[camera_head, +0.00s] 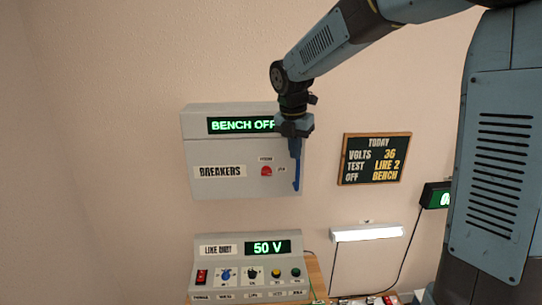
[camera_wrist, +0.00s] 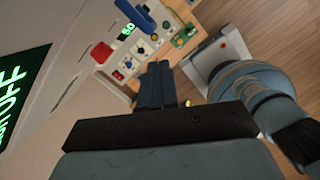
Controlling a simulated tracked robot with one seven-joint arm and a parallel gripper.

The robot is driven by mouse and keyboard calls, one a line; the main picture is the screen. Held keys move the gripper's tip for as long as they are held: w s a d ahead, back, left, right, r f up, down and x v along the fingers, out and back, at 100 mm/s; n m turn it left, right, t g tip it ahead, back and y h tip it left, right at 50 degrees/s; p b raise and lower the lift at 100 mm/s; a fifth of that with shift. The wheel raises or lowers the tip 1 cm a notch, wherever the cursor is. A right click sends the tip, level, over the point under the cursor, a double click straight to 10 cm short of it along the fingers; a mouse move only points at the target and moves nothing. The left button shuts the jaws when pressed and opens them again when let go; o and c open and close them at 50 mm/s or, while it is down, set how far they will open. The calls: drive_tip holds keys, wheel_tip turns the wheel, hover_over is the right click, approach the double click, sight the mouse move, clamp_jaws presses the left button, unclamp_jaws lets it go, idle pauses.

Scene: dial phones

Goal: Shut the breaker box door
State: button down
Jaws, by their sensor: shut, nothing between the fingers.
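The grey breaker box (camera_head: 230,190) hangs on the wall, with a "BENCH OFF" display (camera_head: 240,125) at its top. Its front bears a "BREAKERS" label and a red knob (camera_head: 266,171). The knob also shows in the wrist view (camera_wrist: 101,52). The front looks about flush; I cannot tell whether the door is fully shut. A blue upright handle (camera_head: 296,180) is at its right edge, and part of it shows in the wrist view (camera_wrist: 135,14). My gripper (camera_head: 294,148) is shut and empty, pointing down near the right edge. Its blue fingers (camera_wrist: 157,68) are together; contact with the handle is unclear.
A bench unit reading "50 V" (camera_head: 230,264), with knobs and buttons, stands below the box. A dark notice board (camera_head: 375,158) hangs to the right, above a lit lamp bar (camera_head: 367,233). The wall left of the box is clear.

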wheel_tip(320, 180, up, 8)
drive_tip(key=s, duration=0.1)
drive_tip(key=s+d+r+m, duration=0.2)
drive_tip(key=s+d+m, duration=0.3)
drive_tip(key=s+m, duration=0.15)
drive_tip(key=s+d+f+m+t, duration=0.2)
drive_tip(key=s+d+m, duration=0.4)
drive_tip(key=s+m, duration=0.3)
drive_tip(key=s+d+f+m+t+y, duration=0.1)
drive_tip(key=s+d+f+m, duration=0.2)
drive_tip(key=s+d+m, duration=0.3)
drive_tip(key=shift+s+d+m+t, duration=0.15)
drive_tip(key=shift+s+m+t, duration=0.25)
drive_tip(key=shift+s+m, duration=2.8)
drive_tip(key=c, duration=1.9)
unclamp_jaws()
drive_tip(key=shift+w+m, duration=1.05)
drive_tip(key=shift+w, duration=0.1)
